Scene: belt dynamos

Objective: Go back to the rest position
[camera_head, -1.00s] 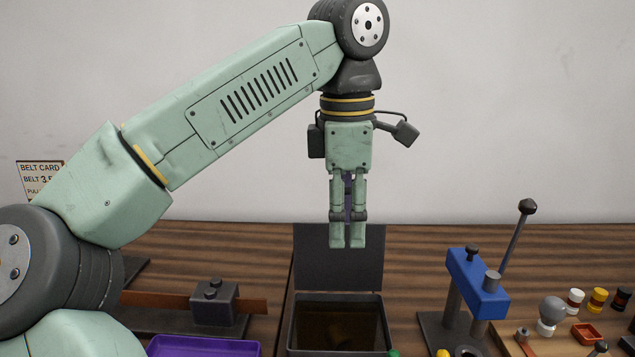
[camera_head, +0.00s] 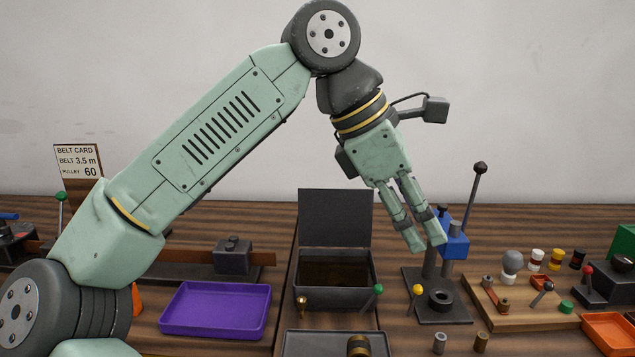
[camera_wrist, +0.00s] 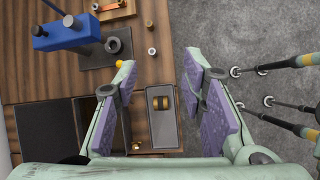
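My gripper (camera_head: 425,243) hangs in the air in the head view, tilted down to the right, in front of the blue-headed press (camera_head: 453,245). The wrist view shows my gripper (camera_wrist: 158,68) with its two purple-padded fingers apart and nothing between them. My arm reaches up from the lower left and bends down at the wrist. The fingers hide part of the press.
An open dark box (camera_head: 335,287) with a raised lid and a purple tray (camera_head: 216,309) stand on the wooden bench. A grey tray (camera_head: 300,343) lies in front. A wooden board (camera_head: 520,318) with small parts and an orange tray (camera_head: 612,332) are right.

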